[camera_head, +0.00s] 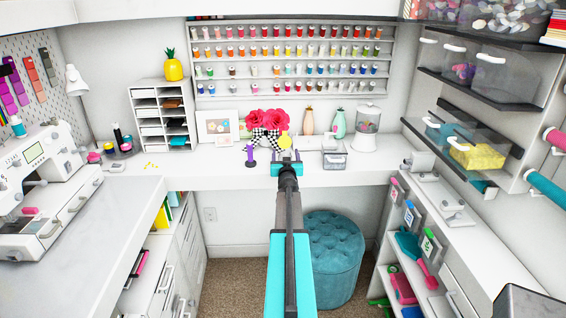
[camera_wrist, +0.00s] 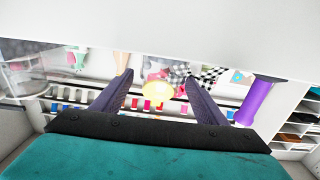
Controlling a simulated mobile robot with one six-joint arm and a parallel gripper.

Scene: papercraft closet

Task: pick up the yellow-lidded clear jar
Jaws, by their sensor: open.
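The jar's yellow lid (camera_head: 284,140) shows on the back desk, just beyond my gripper (camera_head: 286,158) in the head view. The gripper hides most of the jar body there. In the wrist view, which looks upside down, the round yellow lid (camera_wrist: 158,92) shows between my two dark fingers (camera_wrist: 157,77). The fingers are spread apart with nothing held. I cannot tell how far the jar lies beyond the fingertips.
A purple spool-like item (camera_head: 250,156) stands just left of my gripper, and a clear bin (camera_head: 334,160) is to its right. Pink flowers (camera_head: 267,122) in a checkered pot stand behind. Vases and a glass dispenser (camera_head: 366,125) are further right. The desk's left part is clearer.

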